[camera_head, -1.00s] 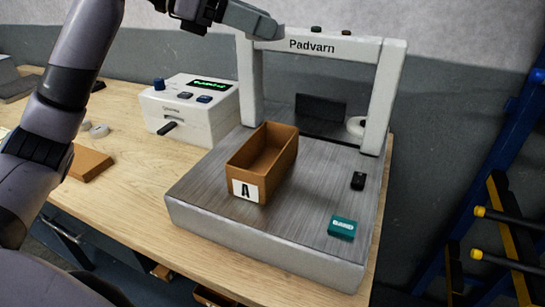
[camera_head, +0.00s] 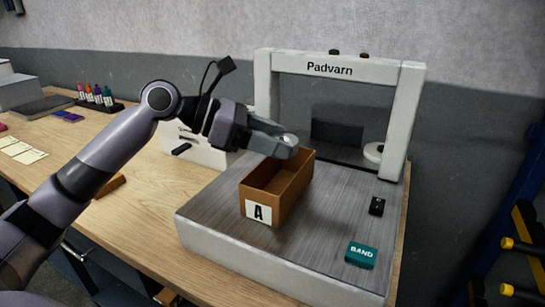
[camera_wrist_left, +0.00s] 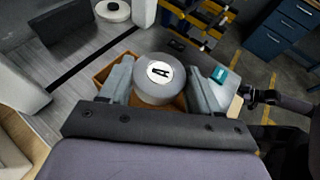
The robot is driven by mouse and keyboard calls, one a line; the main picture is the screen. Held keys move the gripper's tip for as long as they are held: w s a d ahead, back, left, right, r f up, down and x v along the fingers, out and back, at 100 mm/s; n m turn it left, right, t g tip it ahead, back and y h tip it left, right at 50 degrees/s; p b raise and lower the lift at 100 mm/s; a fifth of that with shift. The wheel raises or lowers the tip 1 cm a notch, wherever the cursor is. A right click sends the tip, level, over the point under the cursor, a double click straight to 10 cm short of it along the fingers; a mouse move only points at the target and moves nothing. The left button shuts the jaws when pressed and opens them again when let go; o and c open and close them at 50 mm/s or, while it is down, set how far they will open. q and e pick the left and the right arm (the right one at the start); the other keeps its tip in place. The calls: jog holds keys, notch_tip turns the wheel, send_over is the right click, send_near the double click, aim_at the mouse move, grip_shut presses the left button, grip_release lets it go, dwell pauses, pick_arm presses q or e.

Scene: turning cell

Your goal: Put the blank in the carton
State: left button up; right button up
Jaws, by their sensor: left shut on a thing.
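The blank is a grey metal cylinder (camera_wrist_left: 152,92) with a white round label "A" on its top. My left gripper (camera_head: 280,145) is shut on it, with a finger on each side in the left wrist view. In the head view, the fingers mostly hide the blank. The carton (camera_head: 260,196) is an open brown box with an "A" label on its front, standing on the machine's grey plate. The gripper is over the carton's far part, and the carton shows partly behind the blank in the left wrist view (camera_wrist_left: 103,76). My right gripper is not in view.
The white Padvarn frame (camera_head: 411,110) stands behind the carton. A teal BAND box (camera_head: 361,254) and a small black item (camera_head: 377,206) lie on the plate (camera_head: 318,240) to the right. A white device (camera_head: 200,152) stands left of the plate, behind my arm.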

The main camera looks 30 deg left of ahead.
pick_arm(q)
notch_tip(320, 180, down, 3)
jog(key=shift+f, duration=0.15)
jog(key=shift+f, duration=0.15)
jog(key=shift+f, duration=0.4)
jog(key=o, duration=1.2)
jog(key=shift+s+f, duration=0.1)
jog(key=shift+f, duration=0.1)
jog(key=shift+c, duration=0.2)
jog(key=shift+r, duration=0.1)
